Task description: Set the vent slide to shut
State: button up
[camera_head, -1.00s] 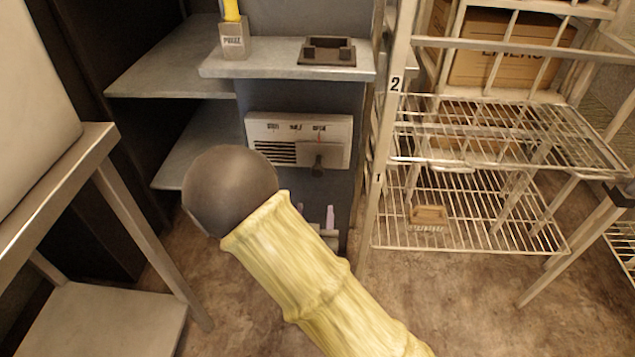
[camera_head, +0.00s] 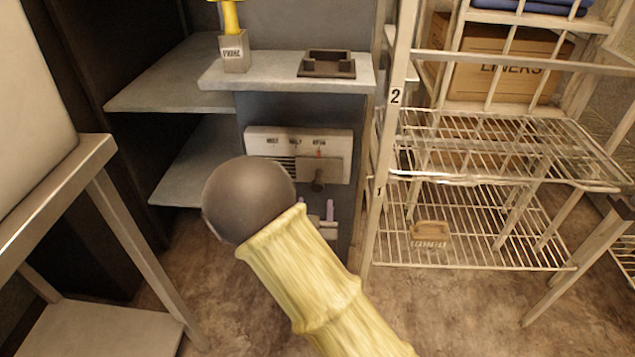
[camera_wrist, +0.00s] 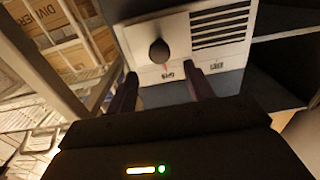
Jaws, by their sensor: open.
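The vent (camera_head: 268,139) is a pale panel on the front of a grey cabinet, with slots at left and position labels along its top. Its slide plate (camera_head: 333,168) sits at the right end, under the label that reads as open, with a dark round knob (camera_head: 317,186) on it. In the wrist view the panel appears upside down and the knob (camera_wrist: 159,51) is ahead of my fingers. My gripper (camera_wrist: 162,88) is open and empty, its two dark fingers spread just short of the knob. In the head view, my arm hides most of the gripper; the fingertips (camera_head: 316,205) show below the knob.
A shelf above the vent holds a dark tray (camera_head: 327,64) and a grey holder (camera_head: 234,55) with a yellow handle. A wire rack (camera_head: 400,120) stands close at right. A metal table (camera_head: 95,160) is at left. The floor between is clear.

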aim_at(317, 188)
jog(key=w+b, duration=0.2)
jog(key=w, duration=0.8)
jog(key=shift+w+d, duration=0.15)
grip_shut()
